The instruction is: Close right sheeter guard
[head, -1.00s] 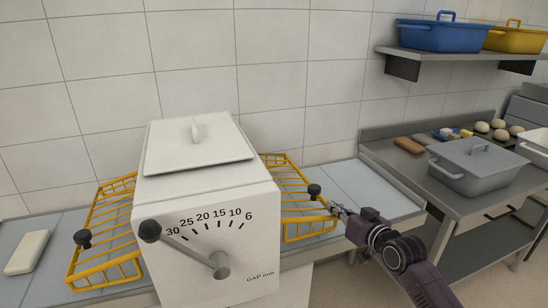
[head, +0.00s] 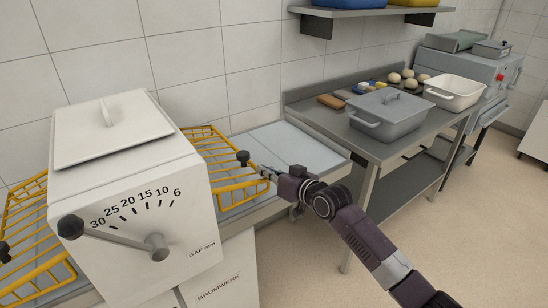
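The right sheeter guard (head: 216,163) is a yellow wire cage on the right side of the white sheeter (head: 130,190). It lies low over the grey-blue bed, with a black knob (head: 243,157) near its outer edge. My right gripper (head: 266,171) is at the guard's outer right side, just right of and below the knob. Its fingers are small and dark here; I cannot tell whether they are open or touching the wire. The left yellow guard (head: 28,215) is partly cut off at the left edge. My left gripper is not in view.
A dial lever (head: 110,236) is on the sheeter's front. The bare right bed (head: 285,148) extends beyond the guard. A steel table (head: 375,150) to the right holds a grey lidded bin (head: 388,112), a white tub (head: 455,92) and dough balls. Floor is clear at right front.

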